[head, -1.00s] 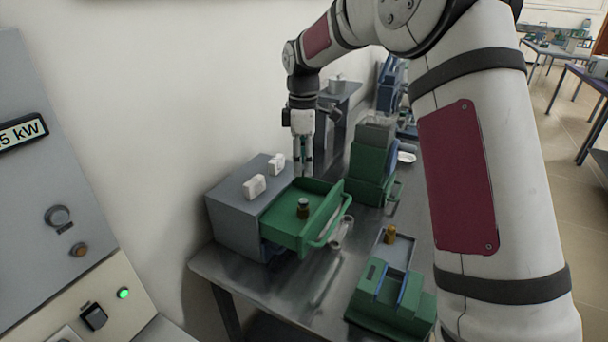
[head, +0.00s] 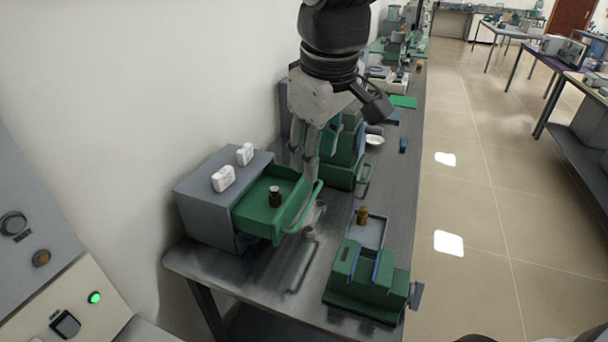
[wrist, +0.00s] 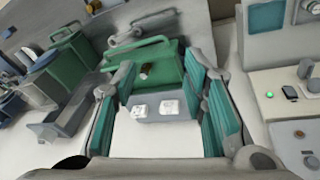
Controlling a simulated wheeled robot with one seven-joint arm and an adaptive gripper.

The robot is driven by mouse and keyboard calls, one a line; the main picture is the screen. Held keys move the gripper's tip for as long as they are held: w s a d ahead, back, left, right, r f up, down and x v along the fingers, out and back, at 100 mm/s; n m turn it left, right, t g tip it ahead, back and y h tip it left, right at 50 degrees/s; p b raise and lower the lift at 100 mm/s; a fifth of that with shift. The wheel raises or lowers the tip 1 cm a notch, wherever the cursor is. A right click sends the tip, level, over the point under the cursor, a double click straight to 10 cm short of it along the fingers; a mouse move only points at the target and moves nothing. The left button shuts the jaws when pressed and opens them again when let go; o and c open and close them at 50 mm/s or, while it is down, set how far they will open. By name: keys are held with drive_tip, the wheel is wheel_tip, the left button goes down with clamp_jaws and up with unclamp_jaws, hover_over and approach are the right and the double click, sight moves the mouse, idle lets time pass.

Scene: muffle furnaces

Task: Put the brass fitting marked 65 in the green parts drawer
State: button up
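The green parts drawer (head: 289,213) is pulled out of a grey cabinet (head: 203,215). A small dark brass-brown fitting (head: 275,197) stands upright inside it, and it also shows in the wrist view (wrist: 146,71). A second, more golden fitting (head: 363,214) stands on a small grey tray beside the green block. No marking can be read on either fitting. My gripper (head: 308,170) is above and behind the drawer's right end. In the wrist view my gripper (wrist: 160,88) has its teal-padded fingers wide apart, with nothing held between them.
Two white blocks (head: 223,178) sit on the cabinet top. A green block with slots (head: 366,285) stands at the table's front right. More green equipment (head: 345,160) stands behind the drawer. The wall is close on the left. Bare metal tabletop (head: 285,277) lies in front of the drawer.

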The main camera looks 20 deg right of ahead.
drive_tip(key=s+f+m, duration=0.1)
drive_tip(key=s+m, duration=0.1)
drive_tip(key=s, duration=0.4)
drive_tip(key=s+f+m+t, duration=0.1)
drive_tip(key=s+f+m, duration=0.1)
drive_tip(key=s, duration=0.4)
drive_tip(key=shift+f+m+t+y, duration=0.3)
drive_tip(key=shift+m, duration=0.2)
